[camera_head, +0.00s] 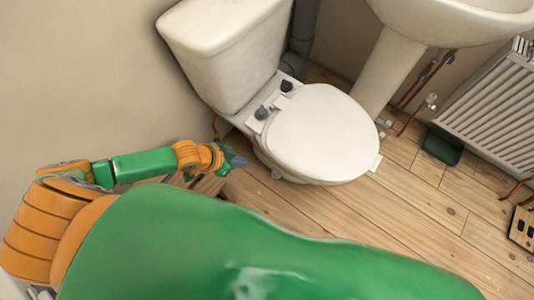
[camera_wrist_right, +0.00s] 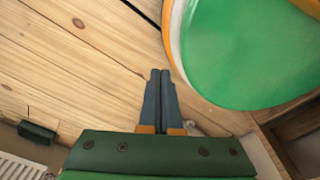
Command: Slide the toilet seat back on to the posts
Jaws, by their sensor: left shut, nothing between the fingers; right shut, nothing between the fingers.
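The white toilet seat (camera_head: 322,134) lies flat on the bowl of the toilet in the head view, with its lid closed. Two dark posts, one nearer me (camera_head: 262,113) and one farther (camera_head: 286,86), stand on the ledge between the seat and the cistern. The seat's rear edge is close beside the posts; I cannot tell whether it touches them. My left gripper (camera_head: 238,161) is shut and empty, low to the left of the bowl and apart from it. My right gripper (camera_wrist_right: 160,76) is shut and empty over the wooden floor in the right wrist view.
The white cistern (camera_head: 227,53) stands behind the posts. A basin pedestal (camera_head: 388,72) stands just beyond the seat, with copper pipes and a radiator (camera_head: 497,108) to the right. A dark green box (camera_head: 442,146) is on the floor. The wooden floor (camera_head: 400,218) before the toilet is clear.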

